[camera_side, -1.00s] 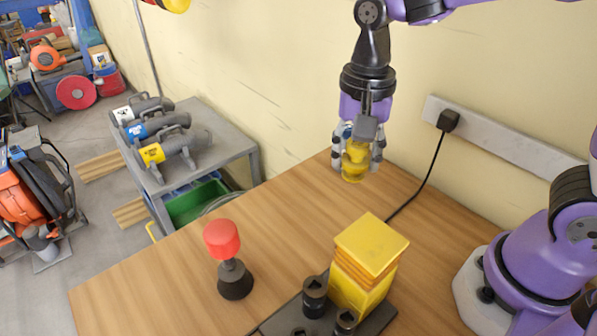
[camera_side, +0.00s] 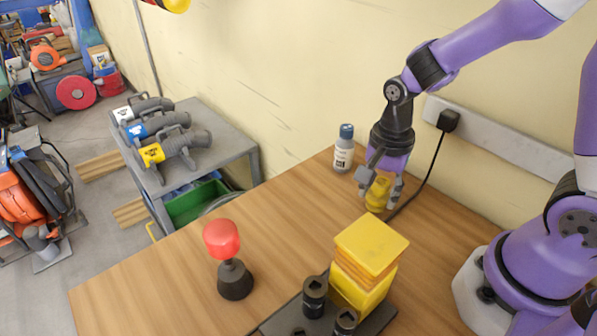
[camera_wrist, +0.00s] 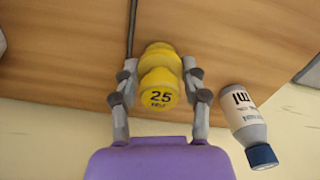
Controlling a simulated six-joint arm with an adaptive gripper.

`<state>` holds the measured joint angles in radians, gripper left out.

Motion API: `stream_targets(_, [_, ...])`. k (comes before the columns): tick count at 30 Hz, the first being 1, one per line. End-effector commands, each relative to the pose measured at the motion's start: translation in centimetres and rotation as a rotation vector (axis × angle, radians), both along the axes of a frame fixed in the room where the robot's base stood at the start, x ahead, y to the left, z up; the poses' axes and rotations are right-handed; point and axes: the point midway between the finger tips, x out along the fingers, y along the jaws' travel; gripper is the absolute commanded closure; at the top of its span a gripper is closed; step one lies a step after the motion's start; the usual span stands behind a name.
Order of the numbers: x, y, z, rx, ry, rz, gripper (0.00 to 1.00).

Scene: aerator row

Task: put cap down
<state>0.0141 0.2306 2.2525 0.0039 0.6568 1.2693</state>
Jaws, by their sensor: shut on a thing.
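The cap (camera_side: 379,193) is yellow and is held between the fingers of my gripper (camera_side: 381,188), near the back of the wooden table. In the wrist view the yellow cap (camera_wrist: 159,80) sits between both fingers of my gripper (camera_wrist: 160,85), with "25" printed on its near face. The gripper is shut on it. The cap is low over the table; I cannot tell whether its underside touches the wood.
A white bottle with a blue lid (camera_side: 344,149) stands left of my gripper; it also shows in the wrist view (camera_wrist: 247,122). A yellow block stack (camera_side: 367,262), dark sockets (camera_side: 315,297) and a red-topped tool (camera_side: 228,258) stand in front. A black cable (camera_side: 428,178) runs behind.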

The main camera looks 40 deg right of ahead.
Motion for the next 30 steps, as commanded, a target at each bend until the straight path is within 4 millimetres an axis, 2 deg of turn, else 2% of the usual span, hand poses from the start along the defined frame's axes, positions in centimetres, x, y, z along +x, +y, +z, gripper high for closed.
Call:
stream_targets(8, [0.0,0.0,-0.2,0.0,0.001,0.001,0.94])
stream_targets(9, [0.0,0.0,-0.3,0.0,0.001,0.001,0.45])
stream_targets(10, [0.0,0.0,-0.3,0.0,0.0,0.001,0.3])
stream_targets(11, [0.0,0.0,-0.3,0.0,0.0,0.001,0.2])
stream_targets(23, [0.1,0.0,-0.1,-0.001,-0.001,0.001,0.2])
stream_targets(26, [0.1,0.0,0.9,0.0,-0.004,0.001,0.2])
stream_targets(30, [0.2,0.0,3.7,0.0,-0.009,0.0,0.2])
